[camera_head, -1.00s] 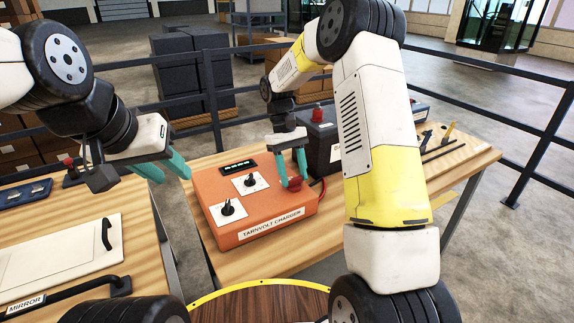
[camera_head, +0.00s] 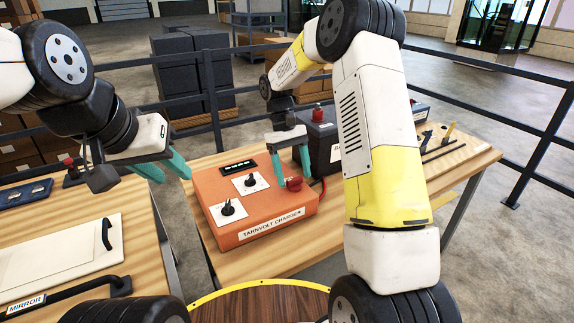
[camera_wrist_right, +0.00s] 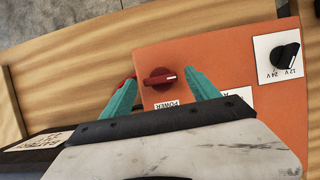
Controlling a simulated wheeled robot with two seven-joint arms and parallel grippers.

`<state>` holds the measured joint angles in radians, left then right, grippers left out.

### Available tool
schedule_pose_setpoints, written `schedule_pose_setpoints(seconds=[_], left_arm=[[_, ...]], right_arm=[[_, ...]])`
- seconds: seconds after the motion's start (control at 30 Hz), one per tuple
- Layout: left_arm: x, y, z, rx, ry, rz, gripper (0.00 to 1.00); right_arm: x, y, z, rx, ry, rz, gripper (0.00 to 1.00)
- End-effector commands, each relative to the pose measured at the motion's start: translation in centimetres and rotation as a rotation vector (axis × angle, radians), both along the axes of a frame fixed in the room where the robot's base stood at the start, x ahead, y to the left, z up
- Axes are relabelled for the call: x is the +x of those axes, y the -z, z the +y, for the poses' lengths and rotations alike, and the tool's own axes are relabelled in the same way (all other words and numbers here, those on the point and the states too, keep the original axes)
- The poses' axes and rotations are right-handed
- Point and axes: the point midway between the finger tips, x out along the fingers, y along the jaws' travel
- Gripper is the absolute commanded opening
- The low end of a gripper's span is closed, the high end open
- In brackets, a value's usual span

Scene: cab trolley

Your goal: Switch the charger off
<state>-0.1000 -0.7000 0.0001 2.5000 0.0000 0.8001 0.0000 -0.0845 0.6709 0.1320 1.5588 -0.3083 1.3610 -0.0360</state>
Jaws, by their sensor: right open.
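The orange charger (camera_head: 262,207), labelled TARNVOLT CHARGER, sits on the wooden table. Its red power knob (camera_head: 294,184) is at its right side. In the right wrist view the red knob (camera_wrist_right: 160,78) has its grip lying roughly crosswise, white mark towards the right, beside an upside-down POWER label (camera_wrist_right: 168,105). My right gripper (camera_head: 292,176) is open, with one finger on each side of the knob in the wrist view; contact cannot be told. My left gripper (camera_head: 174,174) is open and empty, left of the charger.
Two black selector knobs (camera_head: 228,207) sit on white plates on the charger. A dark battery (camera_head: 322,145) stands behind it, close to my right gripper. A tool board (camera_head: 450,155) lies at the right. A left table (camera_head: 145,230) holds a mirror panel (camera_head: 65,255).

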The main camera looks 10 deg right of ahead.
Motion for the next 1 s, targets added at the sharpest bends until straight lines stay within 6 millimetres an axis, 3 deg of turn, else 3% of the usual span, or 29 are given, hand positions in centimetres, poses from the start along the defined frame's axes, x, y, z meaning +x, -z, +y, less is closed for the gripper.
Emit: schedule_pose_setpoints(seconds=[0.4, 0.87, 1.0], left_arm=[[0.0, 0.0, 0.0, 0.0, 0.0, 0.0, 0.36], [0.0, 0.0, 0.0, 0.0, 0.0, 0.0, 0.36], [0.0, 0.0, 0.0, 0.0, 0.0, 0.0, 0.36]], right_arm=[[2.4, -5.9, 1.0, 0.001, 0.0, -0.004, 0.7], [2.6, -6.9, 1.1, 0.001, 0.0, -0.005, 0.7], [1.8, -8.4, 0.8, 0.015, 0.011, -0.045, 0.7]])
